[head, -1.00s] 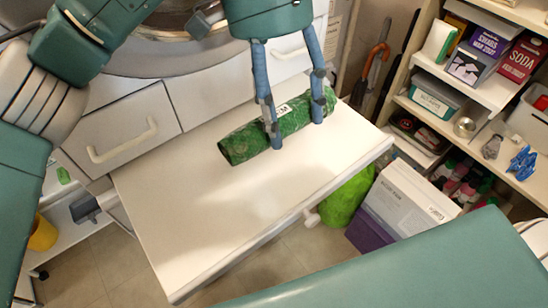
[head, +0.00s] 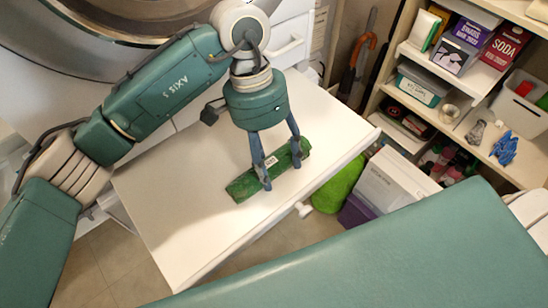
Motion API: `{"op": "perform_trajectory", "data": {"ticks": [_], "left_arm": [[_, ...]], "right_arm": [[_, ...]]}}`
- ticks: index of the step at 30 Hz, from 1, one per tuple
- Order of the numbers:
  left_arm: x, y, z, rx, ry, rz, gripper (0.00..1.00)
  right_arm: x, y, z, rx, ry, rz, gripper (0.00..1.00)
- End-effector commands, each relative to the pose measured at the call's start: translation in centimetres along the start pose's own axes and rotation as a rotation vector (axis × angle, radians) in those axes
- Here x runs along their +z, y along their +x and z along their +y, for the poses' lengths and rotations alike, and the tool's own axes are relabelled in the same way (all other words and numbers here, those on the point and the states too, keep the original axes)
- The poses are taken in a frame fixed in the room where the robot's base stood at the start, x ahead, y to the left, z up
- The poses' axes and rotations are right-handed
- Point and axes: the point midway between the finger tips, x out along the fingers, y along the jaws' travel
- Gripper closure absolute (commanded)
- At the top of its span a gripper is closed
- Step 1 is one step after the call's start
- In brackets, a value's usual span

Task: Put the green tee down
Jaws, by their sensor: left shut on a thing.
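The green tee (head: 244,185) is a rolled, patterned green bundle with a small white label. It lies slantwise over the white pull-out surface (head: 185,220). My left gripper (head: 282,178) comes down from above and is shut on the roll, with one finger near its middle and the other near its right end. The roll is at or just above the surface; I cannot tell whether it touches. My right gripper is not in view.
The white surface is bare around the roll. Shelves (head: 465,90) with boxes, bins and small items stand at the right. A bright green bag (head: 338,185) and a white box (head: 392,182) are on the floor beyond the surface's right edge. A round-doored machine (head: 105,15) stands behind.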

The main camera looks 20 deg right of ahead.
Motion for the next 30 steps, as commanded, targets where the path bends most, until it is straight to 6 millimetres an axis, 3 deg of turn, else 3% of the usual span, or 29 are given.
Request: {"op": "perform_trajectory", "data": {"ticks": [8, 9, 11, 23, 30], "left_arm": [[0.0, 0.3, -0.1, -0.001, 0.001, 0.0, 0.73], [0.0, 0.2, -0.1, -0.001, 0.0, 0.0, 0.35], [0.0, 0.1, -0.1, -0.001, 0.0, 0.0, 0.24], [0.0, -0.3, 0.0, 0.0, 0.0, 0.0, 0.24], [-0.1, -4.1, -0.2, -0.006, 0.0, 0.002, 0.24]], "right_arm": [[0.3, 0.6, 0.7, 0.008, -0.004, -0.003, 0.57], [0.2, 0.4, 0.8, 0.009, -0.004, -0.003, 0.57], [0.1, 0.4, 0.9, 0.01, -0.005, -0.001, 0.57], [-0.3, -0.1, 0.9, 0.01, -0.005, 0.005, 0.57], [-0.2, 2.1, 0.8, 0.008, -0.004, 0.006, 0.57]]}}
